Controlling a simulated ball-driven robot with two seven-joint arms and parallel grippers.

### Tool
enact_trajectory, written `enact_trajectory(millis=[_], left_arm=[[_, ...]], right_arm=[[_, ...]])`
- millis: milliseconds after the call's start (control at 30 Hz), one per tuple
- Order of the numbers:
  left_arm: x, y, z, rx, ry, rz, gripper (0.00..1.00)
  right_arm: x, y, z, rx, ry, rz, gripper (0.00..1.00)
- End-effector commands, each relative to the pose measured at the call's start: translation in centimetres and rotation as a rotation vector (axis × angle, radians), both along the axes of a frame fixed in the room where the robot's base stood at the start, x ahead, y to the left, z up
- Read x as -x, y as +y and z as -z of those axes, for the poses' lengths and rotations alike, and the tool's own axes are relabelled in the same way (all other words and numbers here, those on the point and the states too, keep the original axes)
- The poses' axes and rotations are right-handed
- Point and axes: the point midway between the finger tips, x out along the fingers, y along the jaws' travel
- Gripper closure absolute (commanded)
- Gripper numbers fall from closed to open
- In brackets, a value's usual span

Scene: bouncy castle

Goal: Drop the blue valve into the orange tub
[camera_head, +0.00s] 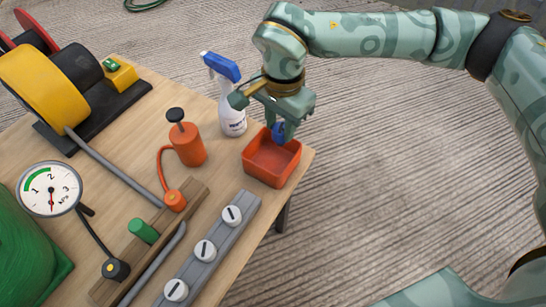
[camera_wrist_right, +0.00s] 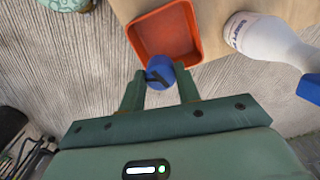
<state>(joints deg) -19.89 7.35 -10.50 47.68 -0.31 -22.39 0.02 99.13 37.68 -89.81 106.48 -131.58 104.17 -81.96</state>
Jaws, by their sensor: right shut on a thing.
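The blue valve (camera_wrist_right: 158,72) is a small blue cylinder with a dark mark on its face. My right gripper (camera_wrist_right: 160,92) is shut on it. In the head view the valve (camera_head: 279,132) hangs at the back edge of the orange tub, partly hidden by the fingers of my right gripper (camera_head: 284,130). The orange tub (camera_head: 272,177) is a square open container at the table's right edge, and its visible floor looks empty. In the wrist view the tub (camera_wrist_right: 190,17) lies just beyond the valve. I cannot tell the exact height of the valve over the rim. My left gripper is out of view.
A white spray bottle (camera_head: 232,115) with a blue head stands close behind and left of the tub. An orange pump (camera_head: 187,148), a grey rail with white knobs (camera_head: 217,237), a pressure gauge (camera_head: 50,190) and a yellow drum (camera_head: 40,85) fill the wooden table (camera_head: 145,95).

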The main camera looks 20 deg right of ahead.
Motion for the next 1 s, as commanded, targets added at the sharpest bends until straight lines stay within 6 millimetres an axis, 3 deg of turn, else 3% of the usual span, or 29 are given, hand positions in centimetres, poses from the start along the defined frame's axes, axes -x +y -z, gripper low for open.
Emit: enact_trajectory(millis=[33, 67, 133, 400, 533, 1000], left_arm=[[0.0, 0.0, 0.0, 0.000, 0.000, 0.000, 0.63], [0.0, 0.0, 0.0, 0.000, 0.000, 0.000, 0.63], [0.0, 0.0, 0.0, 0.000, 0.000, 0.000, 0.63], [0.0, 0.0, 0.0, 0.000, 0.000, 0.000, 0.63], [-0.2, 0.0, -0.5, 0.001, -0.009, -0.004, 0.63], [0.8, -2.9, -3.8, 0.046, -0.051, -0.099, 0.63]], right_arm=[[0.0, 0.0, 0.0, 0.000, 0.000, 0.000, 0.90], [0.0, 0.0, 0.0, 0.000, 0.000, 0.000, 0.62], [0.0, 0.0, 0.0, 0.000, 0.000, 0.000, 0.43], [0.0, 0.0, -0.1, 0.000, 0.000, -0.001, 0.42], [0.0, 0.0, -1.2, -0.001, -0.003, 0.000, 0.42], [0.2, -0.1, -13.2, 0.000, -0.008, 0.000, 0.42]])
